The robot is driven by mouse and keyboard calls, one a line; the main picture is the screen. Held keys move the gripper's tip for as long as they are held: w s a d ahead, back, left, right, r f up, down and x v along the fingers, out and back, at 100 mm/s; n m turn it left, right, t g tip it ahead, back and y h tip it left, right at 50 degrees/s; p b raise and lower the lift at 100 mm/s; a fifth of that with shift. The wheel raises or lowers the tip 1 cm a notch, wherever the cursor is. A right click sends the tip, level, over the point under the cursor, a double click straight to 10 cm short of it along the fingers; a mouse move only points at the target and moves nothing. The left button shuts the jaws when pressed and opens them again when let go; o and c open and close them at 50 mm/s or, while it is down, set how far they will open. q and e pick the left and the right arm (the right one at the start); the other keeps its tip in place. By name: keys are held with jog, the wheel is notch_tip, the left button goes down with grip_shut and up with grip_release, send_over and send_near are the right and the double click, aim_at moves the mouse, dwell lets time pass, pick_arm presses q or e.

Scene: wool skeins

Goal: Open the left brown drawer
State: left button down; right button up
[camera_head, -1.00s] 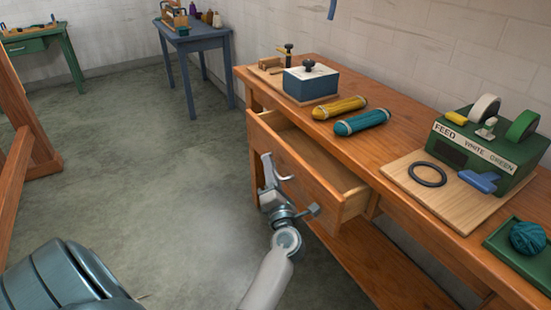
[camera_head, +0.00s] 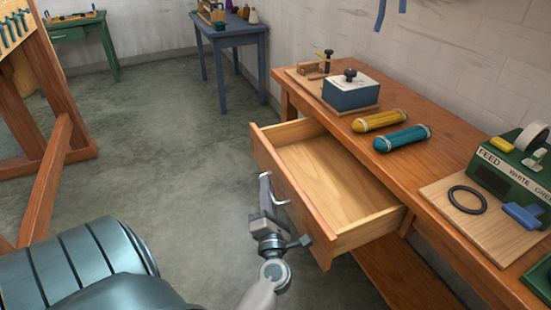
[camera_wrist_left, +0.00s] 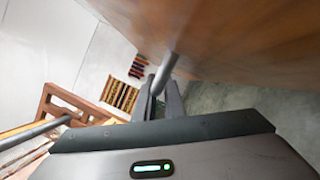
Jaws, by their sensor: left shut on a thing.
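The left brown drawer (camera_head: 277,178) stands pulled well out from the wooden bench. Its pale wooden interior is open to view and looks empty. My left gripper (camera_head: 268,192) is at the outer face of the drawer front in the head view. In the left wrist view its two fingers (camera_wrist_left: 162,100) are shut on the drawer's grey metal handle bar (camera_wrist_left: 166,70), close to the brown drawer front (camera_wrist_left: 235,45). My right gripper is not in view.
On the bench (camera_head: 440,150) are a blue-and-white box (camera_head: 350,92), yellow (camera_head: 379,121) and teal (camera_head: 402,138) skeins, a black ring (camera_head: 467,199) on a board and a green feed box (camera_head: 515,170). A wooden frame (camera_head: 45,170) stands at left. The floor between is clear.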

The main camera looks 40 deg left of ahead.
pick_arm(q)
jog(key=shift+s, duration=0.15)
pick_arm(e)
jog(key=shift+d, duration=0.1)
pick_arm(q)
jog(key=c, duration=1.8)
grip_release()
jog(key=shift+c, duration=0.2)
